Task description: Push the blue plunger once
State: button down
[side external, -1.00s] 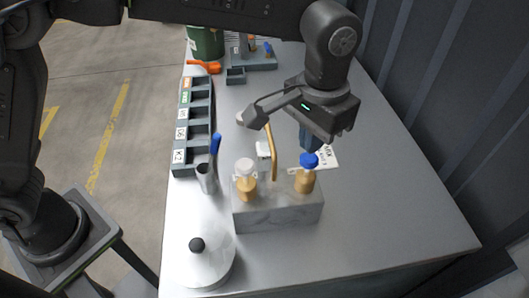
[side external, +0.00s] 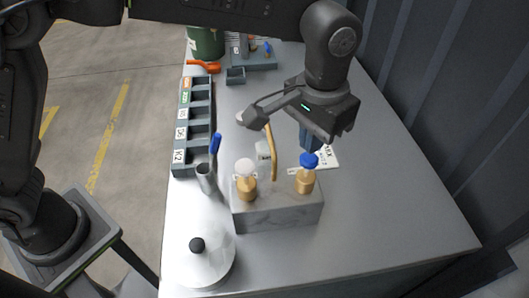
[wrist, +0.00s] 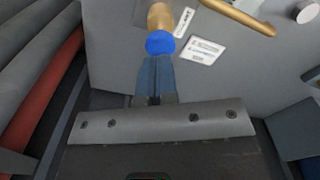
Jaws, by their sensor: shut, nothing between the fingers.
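The blue plunger (side external: 309,160) is a blue cap on a brass body, upright on the right side of a grey stone-like block (side external: 277,212). A white-capped brass fitting (side external: 245,174) stands on the block's left side, with a bent brass spout (side external: 271,150) between them. My gripper (side external: 309,146) points down with its fingers shut and empty, right at the blue cap. In the wrist view the shut fingertips (wrist: 156,62) are at the edge of the blue cap (wrist: 160,43). I cannot tell whether they touch it.
A white label card (side external: 329,157) lies behind the block. A metal cup with a blue-handled tool (side external: 207,175) and a labelled bin row (side external: 193,128) stand at left. A round metal lid (side external: 197,262) is in front. The table's right side is clear.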

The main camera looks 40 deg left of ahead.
aim_at(308, 160)
jog(key=shift+f, duration=2.75)
jog(key=shift+r, duration=2.75)
notch_tip(308, 160, up, 6)
